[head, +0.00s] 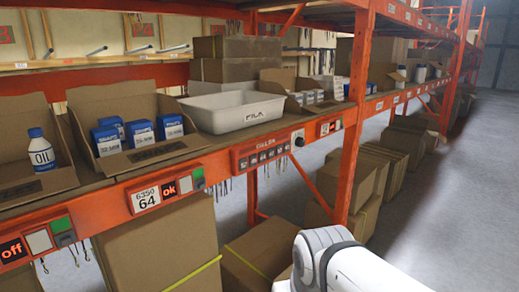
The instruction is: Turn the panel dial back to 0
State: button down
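A red-orange control panel (262,153) is fixed to the front beam of the rack, right of centre in the head view. It carries a row of small dark dials or displays, too small to read. My gripper is not in view.
A white tub (240,118) stands on the shelf above the panel. An open carton (165,147) with blue boxes and an oil bottle (40,150) are further left. An orange upright (352,120) stands right of the panel. Large cartons (160,245) fill the space below; the right aisle floor is clear.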

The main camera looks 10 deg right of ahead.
aim_at(300, 142)
jog(key=u, duration=2.35)
jog(key=k, duration=1)
jog(key=z, duration=1.8)
jog(key=i, duration=1)
jog(key=z, duration=0.05)
